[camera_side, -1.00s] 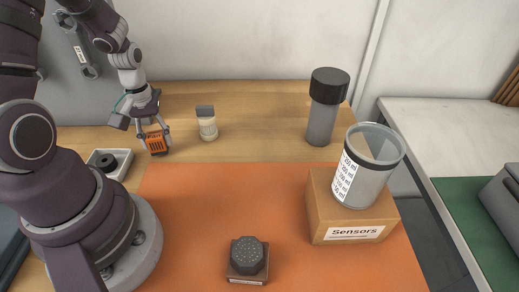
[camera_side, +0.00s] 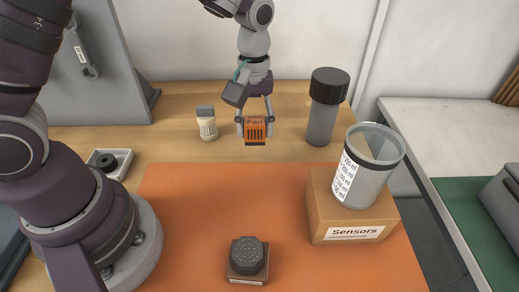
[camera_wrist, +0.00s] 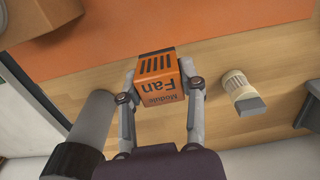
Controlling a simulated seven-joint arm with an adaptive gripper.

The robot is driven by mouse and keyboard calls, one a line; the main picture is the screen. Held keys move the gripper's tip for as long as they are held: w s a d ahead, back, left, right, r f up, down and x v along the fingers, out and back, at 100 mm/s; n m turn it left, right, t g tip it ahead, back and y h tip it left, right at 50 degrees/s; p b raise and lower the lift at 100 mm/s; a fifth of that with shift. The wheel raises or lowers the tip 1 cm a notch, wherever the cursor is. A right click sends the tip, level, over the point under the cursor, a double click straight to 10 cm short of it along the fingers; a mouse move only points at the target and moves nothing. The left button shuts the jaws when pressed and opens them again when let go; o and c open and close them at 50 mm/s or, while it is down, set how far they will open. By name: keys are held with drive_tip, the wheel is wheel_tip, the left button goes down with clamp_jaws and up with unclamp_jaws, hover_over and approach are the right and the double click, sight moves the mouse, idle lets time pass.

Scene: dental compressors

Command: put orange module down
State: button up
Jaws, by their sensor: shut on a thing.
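The orange module (camera_side: 255,130) is a small box marked "Fan" with dark slots. My gripper (camera_side: 255,123) is shut on it, with one finger on each side. In the side view it hangs over the wooden table near the back edge of the orange mat, between the small cream bottle and the tall dark-capped cylinder. In the wrist view the module (camera_wrist: 158,80) sits between the fingertips of my gripper (camera_wrist: 160,92), with wood and the mat behind it. I cannot tell its exact height above the table.
A cream bottle (camera_side: 207,128) stands left and a dark-capped cylinder (camera_side: 321,115) right. A cardboard Sensors box (camera_side: 345,228) bears a clear beaker (camera_side: 372,165). A dark knobbed part (camera_side: 247,258) sits at the front of the orange mat (camera_side: 200,220); the mat's middle is clear. A tray (camera_side: 122,168) lies left.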

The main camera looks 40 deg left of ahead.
sight(261, 124)
drive_tip(key=f, duration=0.2)
drive_tip(key=d+f, duration=0.1)
drive_tip(key=f, duration=0.5)
drive_tip(key=shift+d, duration=0.2)
drive_tip(key=shift+f, duration=0.2)
drive_tip(key=o, duration=1.2)
drive_tip(key=shift+c, duration=0.2)
drive_tip(key=shift+r, duration=0.1)
wheel_tip(261, 124, up, 12)
drive_tip(key=shift+f, duration=0.2)
drive_tip(key=r, duration=0.1)
drive_tip(key=a+r+m, duration=0.1)
drive_tip(key=shift+s+r+t, duration=0.3)
drive_tip(key=shift+s, duration=0.05)
drive_tip(key=s+a+r+m+t, duration=0.2)
drive_tip(key=s+m, duration=0.2)
drive_tip(key=s, duration=0.1)
drive_tip(key=s+a+r+m+t, duration=0.3)
drive_tip(key=s+m, duration=0.1)
drive_tip(key=s, duration=0.2)
